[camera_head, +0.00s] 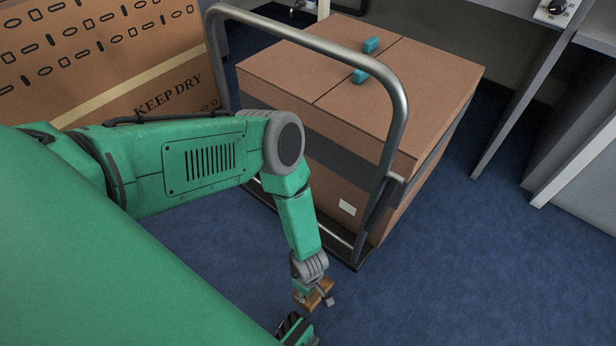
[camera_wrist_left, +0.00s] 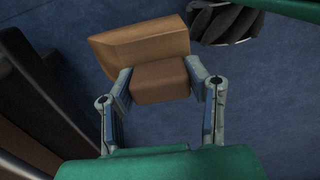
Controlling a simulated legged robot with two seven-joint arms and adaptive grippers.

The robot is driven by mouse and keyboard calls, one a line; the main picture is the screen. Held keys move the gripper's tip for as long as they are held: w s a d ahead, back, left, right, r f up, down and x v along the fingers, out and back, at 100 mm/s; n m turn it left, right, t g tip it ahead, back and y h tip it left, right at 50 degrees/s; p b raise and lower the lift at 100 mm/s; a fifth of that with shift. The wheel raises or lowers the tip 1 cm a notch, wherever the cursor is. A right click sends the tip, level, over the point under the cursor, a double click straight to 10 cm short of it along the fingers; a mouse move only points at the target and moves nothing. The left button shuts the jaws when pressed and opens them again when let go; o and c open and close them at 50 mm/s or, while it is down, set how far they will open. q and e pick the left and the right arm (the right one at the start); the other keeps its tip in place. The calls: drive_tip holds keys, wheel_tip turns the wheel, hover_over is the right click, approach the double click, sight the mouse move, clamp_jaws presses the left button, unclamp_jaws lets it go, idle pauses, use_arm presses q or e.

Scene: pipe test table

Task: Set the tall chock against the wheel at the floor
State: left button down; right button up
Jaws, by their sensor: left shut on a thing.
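A brown wooden chock (camera_wrist_left: 140,48) is held by my left gripper (camera_wrist_left: 160,80), which is shut on it. In the left wrist view it has a thick block between the fingers and a longer tapered piece beyond. In the head view my left gripper (camera_head: 315,294) and the chock (camera_head: 318,299) are small, low over the blue floor in front of the cart (camera_head: 352,256). The gap between chock and floor cannot be judged. No cart wheel shows clearly in the head view; the cart's near lower edge is dark. My right gripper is out of view.
The cart carries a big cardboard box (camera_head: 430,75) with two teal blocks (camera_head: 371,45) on top; its metal handle (camera_head: 398,110) rises near my arm. A KEEP DRY carton (camera_head: 110,50) stands at left. Grey furniture (camera_head: 570,110) is at right. Blue floor (camera_head: 470,270) is clear at lower right.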

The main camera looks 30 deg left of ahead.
use_arm(q)
drive_tip(key=shift+d+f+b, duration=0.7)
drive_tip(key=shift+f+b, duration=0.2)
drive_tip(key=shift+b, duration=0.1)
drive_tip(key=shift+f, duration=0.25)
drive_tip(key=shift+a+f+b, duration=0.4)
drive_tip(key=shift+f+b, duration=0.05)
drive_tip(key=shift+f, duration=0.35)
drive_tip(key=shift+a+f, duration=0.15)
drive_tip(key=shift+f, duration=0.75)
drive_tip(key=shift+d+f, duration=0.45)
drive_tip(key=shift+f, duration=0.05)
drive_tip(key=shift+w+a+f, duration=0.1)
drive_tip(key=shift+a+f, duration=0.1)
drive_tip(key=shift+a, duration=0.1)
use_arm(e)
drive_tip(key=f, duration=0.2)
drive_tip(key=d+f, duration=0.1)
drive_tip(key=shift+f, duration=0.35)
use_arm(q)
drive_tip(key=shift+d, duration=0.15)
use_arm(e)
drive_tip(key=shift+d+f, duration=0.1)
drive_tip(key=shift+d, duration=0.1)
